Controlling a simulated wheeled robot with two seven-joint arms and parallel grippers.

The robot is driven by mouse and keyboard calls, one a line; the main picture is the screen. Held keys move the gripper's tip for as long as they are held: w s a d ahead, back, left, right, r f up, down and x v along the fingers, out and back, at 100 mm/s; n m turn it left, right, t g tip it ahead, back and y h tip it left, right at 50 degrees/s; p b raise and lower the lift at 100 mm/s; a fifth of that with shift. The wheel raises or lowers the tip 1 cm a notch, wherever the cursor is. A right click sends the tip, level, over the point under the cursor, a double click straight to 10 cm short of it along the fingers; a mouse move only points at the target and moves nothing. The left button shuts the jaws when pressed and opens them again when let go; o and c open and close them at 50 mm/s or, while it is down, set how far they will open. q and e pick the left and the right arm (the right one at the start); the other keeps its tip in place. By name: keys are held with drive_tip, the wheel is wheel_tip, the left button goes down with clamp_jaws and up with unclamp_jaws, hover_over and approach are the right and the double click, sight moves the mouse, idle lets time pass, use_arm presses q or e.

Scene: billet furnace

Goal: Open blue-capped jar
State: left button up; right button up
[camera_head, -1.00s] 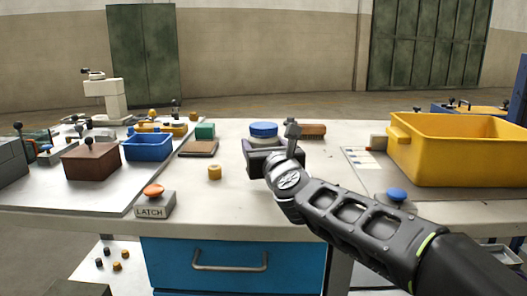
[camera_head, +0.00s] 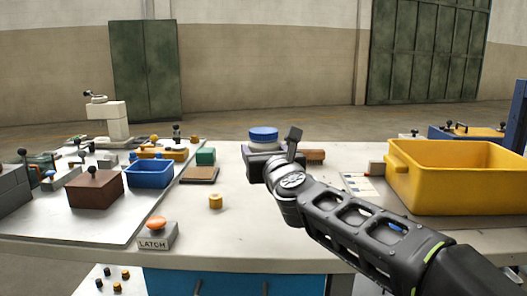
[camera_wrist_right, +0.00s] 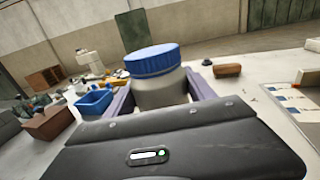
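The jar has a ribbed blue cap (camera_head: 263,133) and a pale body. It also shows upright in the right wrist view (camera_wrist_right: 160,92), with the cap on. My right gripper (camera_head: 264,160) is shut on the jar's body, one finger on each side below the cap. The jar appears held above the table, but its bottom is hidden behind the gripper. My left gripper is not in view.
A yellow bin (camera_head: 455,190) stands at the right of the table. At the left are a blue tray (camera_head: 150,174), a brown box (camera_head: 95,190) and a LATCH button (camera_head: 156,232).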

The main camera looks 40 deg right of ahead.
clamp_jaws()
idle(0.5)
idle(0.3)
